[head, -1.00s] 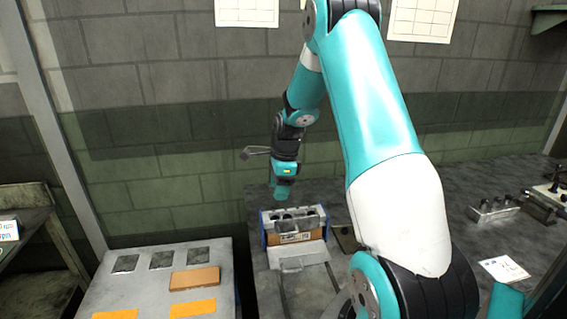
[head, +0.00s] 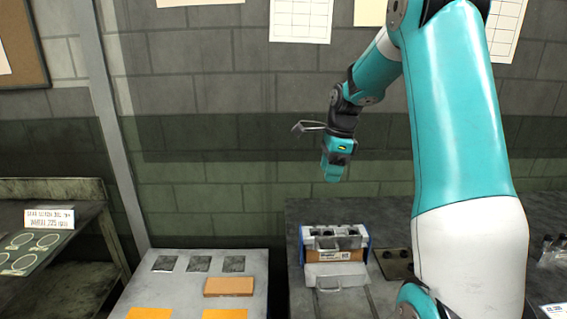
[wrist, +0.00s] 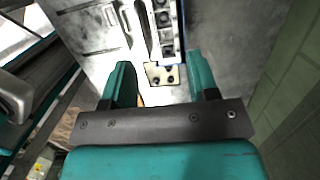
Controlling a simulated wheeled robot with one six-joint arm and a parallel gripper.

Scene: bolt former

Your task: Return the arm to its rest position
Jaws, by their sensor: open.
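My gripper (head: 333,172) is in the air above the dark workbench in the head view, pointing down. In the wrist view its two teal fingers (wrist: 163,88) stand apart with nothing held between them. My teal and white arm reaches up from the lower right, bends over and comes down to the gripper. Below the gripper on the bench stands a metal fixture (head: 336,270) with dark holes and blue sides. A gap of air separates them.
A shelf table (head: 50,255) with a sign and ringed plate stands at far left. A plate with dark holes (head: 397,264) lies right of the fixture.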

